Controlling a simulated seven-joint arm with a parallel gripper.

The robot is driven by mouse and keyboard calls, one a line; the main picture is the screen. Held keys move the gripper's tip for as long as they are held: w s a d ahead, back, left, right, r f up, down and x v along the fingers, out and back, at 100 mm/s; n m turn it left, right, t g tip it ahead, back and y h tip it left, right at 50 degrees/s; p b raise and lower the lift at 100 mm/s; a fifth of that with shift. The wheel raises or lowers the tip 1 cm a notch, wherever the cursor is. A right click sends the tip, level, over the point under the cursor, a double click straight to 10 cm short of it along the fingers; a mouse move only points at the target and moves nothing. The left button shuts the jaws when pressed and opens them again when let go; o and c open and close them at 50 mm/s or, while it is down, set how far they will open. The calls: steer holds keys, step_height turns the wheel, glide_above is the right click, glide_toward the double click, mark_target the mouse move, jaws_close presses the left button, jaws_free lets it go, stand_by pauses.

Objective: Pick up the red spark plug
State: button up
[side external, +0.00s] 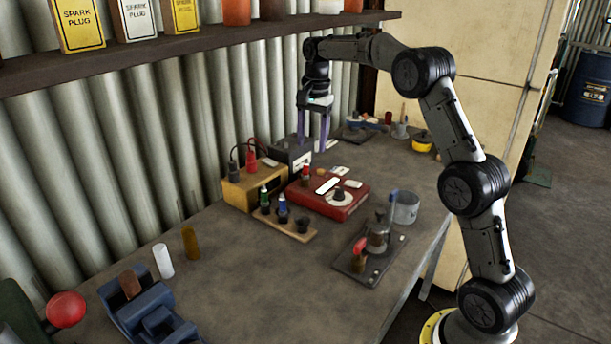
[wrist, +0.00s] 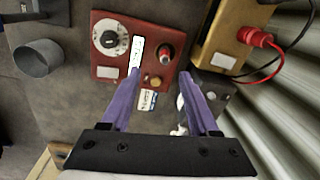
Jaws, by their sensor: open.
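The red spark plug (side external: 305,174) appears to stand upright in the red tester box (side external: 345,204), near its back left corner. In the wrist view the red spark plug (wrist: 167,52) shows just beyond the fingertips, beside a brass-coloured round fitting (wrist: 154,81). My gripper (side external: 312,146) is open and empty, pointing down above and behind the tester.
A yellow box (side external: 250,188) with red and black leads stands left of the tester. A wooden holder (side external: 290,229) with green and blue plugs is in front. A grey cup (side external: 405,208) and a dark tray (side external: 350,266) lie right. The corrugated wall and shelf (side external: 200,43) stand behind.

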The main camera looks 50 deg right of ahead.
mark_target(306, 163)
steer(key=f, duration=0.2)
steer(key=w+f, duration=0.1)
steer(key=f, duration=0.5)
steer(key=shift+w+a+f, duration=0.1)
steer(key=shift+w+a, duration=0.05)
steer(key=shift+a, duration=0.15)
jaws_close()
